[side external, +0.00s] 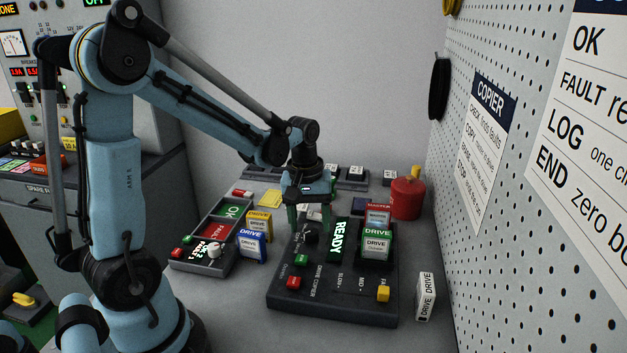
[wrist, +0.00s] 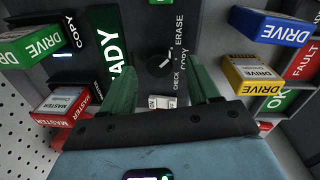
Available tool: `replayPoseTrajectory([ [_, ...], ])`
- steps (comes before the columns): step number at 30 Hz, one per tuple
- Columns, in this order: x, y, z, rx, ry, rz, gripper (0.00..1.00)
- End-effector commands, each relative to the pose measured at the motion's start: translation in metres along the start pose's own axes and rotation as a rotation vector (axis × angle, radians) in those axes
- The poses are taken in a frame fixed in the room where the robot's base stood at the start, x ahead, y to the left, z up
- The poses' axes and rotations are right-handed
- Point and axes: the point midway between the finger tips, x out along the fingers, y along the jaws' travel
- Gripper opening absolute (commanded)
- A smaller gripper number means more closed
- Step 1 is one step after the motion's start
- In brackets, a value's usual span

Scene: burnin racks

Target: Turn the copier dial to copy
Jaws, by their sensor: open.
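The copier (side external: 330,290) is a dark sloped box with a lit green READY display (side external: 341,240). Its round black dial (side external: 311,232) also shows in the wrist view (wrist: 158,65), with the labels CHECK, COPY and ERASE beside it. A pale mark on the dial slants toward the label side; I cannot tell firmly which label it meets. My gripper (side external: 311,212) is open above the dial, green fingers pointing down. In the wrist view the dial lies just beyond and between the fingertips (wrist: 160,76), seemingly apart from them. A green drive (side external: 376,244) and a red master (side external: 378,216) sit on the copier.
Left of the copier is a tester (side external: 205,262) with OK and FAULT panels. Yellow (side external: 259,226) and blue (side external: 253,244) drives stand between. A red canister (side external: 406,198) stands behind right, a white drive (side external: 425,296) at right. A pegboard wall (side external: 540,270) bounds the right.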

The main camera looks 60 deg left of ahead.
Motion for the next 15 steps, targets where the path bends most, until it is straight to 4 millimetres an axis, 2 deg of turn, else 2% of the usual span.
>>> replayPoseTrajectory([
  [6, 0.015, 0.000, 0.000, 0.000, 0.000, 0.000, 0.61],
  [15, 0.017, 0.000, 0.000, 0.001, 0.000, 0.000, 0.61],
])
